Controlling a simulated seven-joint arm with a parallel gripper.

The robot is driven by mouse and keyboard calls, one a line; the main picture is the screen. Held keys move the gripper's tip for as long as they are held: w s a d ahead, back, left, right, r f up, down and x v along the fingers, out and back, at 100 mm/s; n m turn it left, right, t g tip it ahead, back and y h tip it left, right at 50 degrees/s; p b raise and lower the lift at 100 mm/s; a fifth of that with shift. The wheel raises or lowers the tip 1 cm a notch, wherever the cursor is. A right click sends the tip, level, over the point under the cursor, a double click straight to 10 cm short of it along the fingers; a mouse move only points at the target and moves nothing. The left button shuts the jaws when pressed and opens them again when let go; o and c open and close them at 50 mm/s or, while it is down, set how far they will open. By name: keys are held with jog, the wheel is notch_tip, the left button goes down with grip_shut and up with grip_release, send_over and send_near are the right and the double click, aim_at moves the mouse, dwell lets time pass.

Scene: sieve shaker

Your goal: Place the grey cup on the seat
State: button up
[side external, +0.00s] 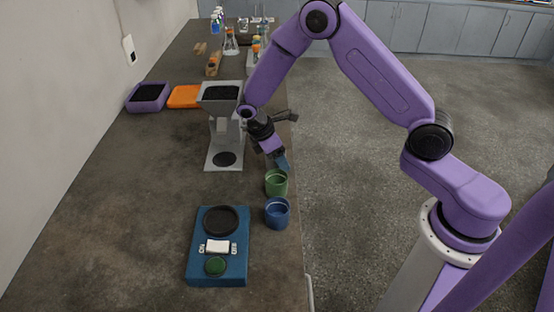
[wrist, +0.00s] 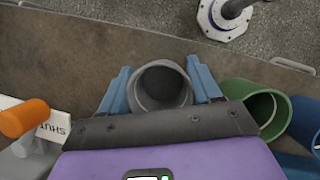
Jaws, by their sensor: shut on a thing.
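My gripper (side external: 281,160) is beside the table's right edge, to the right of the grey hopper stand (side external: 228,130). In the wrist view, the grey cup (wrist: 162,88) is between the blue fingers of my gripper (wrist: 160,82), its open mouth showing. A dark round pad (side external: 224,159), possibly the seat, lies bare on the stand's base under the hopper. Another dark disc (side external: 220,220) is on the blue box (side external: 203,272); I cannot tell from the frames which is the seat.
A green cup (side external: 276,184) and a blue cup (side external: 277,213) stand near the table edge, close to my gripper. An orange knob (wrist: 25,118) and a SHUT label (wrist: 52,130) show in the wrist view. Purple and orange trays and glassware are farther back. The left table is clear.

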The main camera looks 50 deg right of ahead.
jog(key=shift+r, duration=0.55)
notch_tip(320, 180, up, 2)
jog(key=shift+s+r, duration=0.1)
jog(key=shift+r, duration=0.1)
jog(key=s+r, duration=0.9)
jog(key=s, duration=0.5)
jog(key=w+d+f+m+g+y, duration=0.2)
jog(key=w+f+m+y, duration=0.2)
jog(key=m, duration=0.9)
jog(key=shift+w+d+f+m+g, duration=0.3)
jog(key=shift+w+f+g, duration=0.1)
jog(key=shift+w+f, duration=0.3)
jog(key=shift+r, duration=0.1)
